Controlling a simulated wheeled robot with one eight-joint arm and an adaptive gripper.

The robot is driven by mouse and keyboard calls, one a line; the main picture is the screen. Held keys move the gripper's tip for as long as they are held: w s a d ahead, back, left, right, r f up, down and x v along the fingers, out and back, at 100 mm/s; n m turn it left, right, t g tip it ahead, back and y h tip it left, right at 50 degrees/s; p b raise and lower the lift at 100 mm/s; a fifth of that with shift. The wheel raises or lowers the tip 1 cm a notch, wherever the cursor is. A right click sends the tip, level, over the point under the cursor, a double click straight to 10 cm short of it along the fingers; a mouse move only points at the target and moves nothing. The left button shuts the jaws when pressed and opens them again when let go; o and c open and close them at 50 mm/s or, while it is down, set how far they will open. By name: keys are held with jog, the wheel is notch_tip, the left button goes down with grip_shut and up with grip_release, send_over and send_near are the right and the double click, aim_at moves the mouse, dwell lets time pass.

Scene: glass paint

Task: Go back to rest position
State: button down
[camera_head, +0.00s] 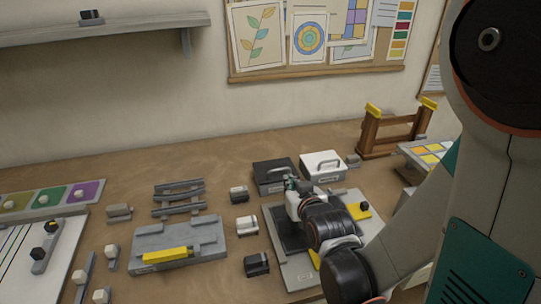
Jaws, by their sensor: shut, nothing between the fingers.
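My arm comes in from the right and reaches out over the workbench (130,165). My gripper (291,184) is at its far end, small and dark in the head view, partly hidden by my own wrist. It is shut and empty. It appears just in front of the black lidded box (272,171) and the white lidded box (323,162); I cannot tell the gap. Below my wrist is a grey board (297,272) with a dark panel and yellow pieces.
A grey fixture with a yellow bar (168,255) stands left of my arm. Small blocks (257,264) lie between. A wooden frame with yellow tops (370,132) stands at the back right. A coloured tray (50,200) lies far left. Bare bench shows at the back left.

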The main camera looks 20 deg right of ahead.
jog(key=shift+s+r, duration=0.1)
jog(key=s+r+g, duration=0.3)
jog(key=s, duration=0.6)
jog(key=s+r+g, duration=0.3)
jog(key=s, duration=0.6)
jog(key=shift+s+a+r+g, duration=0.15)
jog(key=shift+a+r+g, duration=0.25)
